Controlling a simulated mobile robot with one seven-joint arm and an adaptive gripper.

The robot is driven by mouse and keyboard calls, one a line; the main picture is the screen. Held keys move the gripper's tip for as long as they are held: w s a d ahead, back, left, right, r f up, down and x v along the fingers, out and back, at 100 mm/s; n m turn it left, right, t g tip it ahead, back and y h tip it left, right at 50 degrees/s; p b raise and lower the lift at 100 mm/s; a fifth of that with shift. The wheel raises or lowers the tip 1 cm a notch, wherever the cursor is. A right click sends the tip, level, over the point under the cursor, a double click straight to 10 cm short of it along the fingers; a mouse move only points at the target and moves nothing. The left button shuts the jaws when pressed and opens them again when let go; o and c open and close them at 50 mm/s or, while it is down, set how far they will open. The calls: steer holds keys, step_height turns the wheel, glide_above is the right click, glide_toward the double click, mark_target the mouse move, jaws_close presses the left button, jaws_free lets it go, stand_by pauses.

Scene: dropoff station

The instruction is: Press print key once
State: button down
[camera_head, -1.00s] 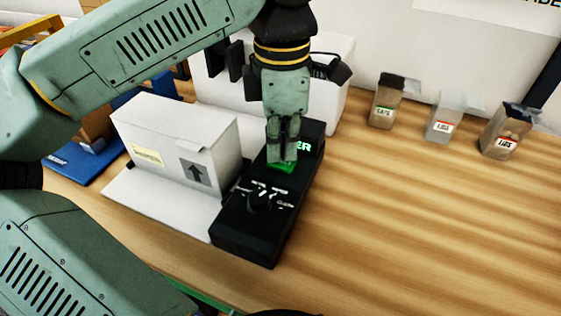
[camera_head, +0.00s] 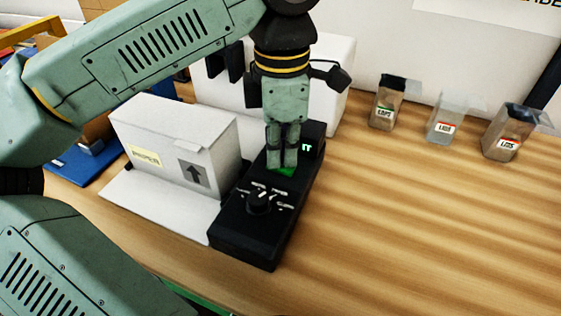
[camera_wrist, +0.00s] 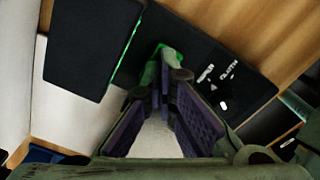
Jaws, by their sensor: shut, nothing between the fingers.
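The black control unit (camera_head: 250,236) lies on the wooden table. The green print key (camera_head: 286,171) is on its upper half, partly hidden by my fingers. My gripper (camera_head: 282,165) is shut and empty, pointing down at the key. The tips look to be at or just above the key; I cannot tell whether they touch it. In the wrist view, my fingers (camera_wrist: 166,66) reach toward the green key (camera_wrist: 178,56), whose glow shows around the tips. A small lit display (camera_head: 307,147) beyond the key shows letters ending in "IT".
A dark knob (camera_head: 259,200) with white labels is on the unit's near half. A white box with an arrow (camera_head: 172,147) stands on a white plate (camera_head: 150,208) at left. Several labelled containers (camera_head: 443,124) stand at the back right. The table at right is clear.

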steer(key=shift+r+p, duration=2.6)
steer(key=shift+r, duration=0.95)
steer(key=shift+s+f, duration=0.1)
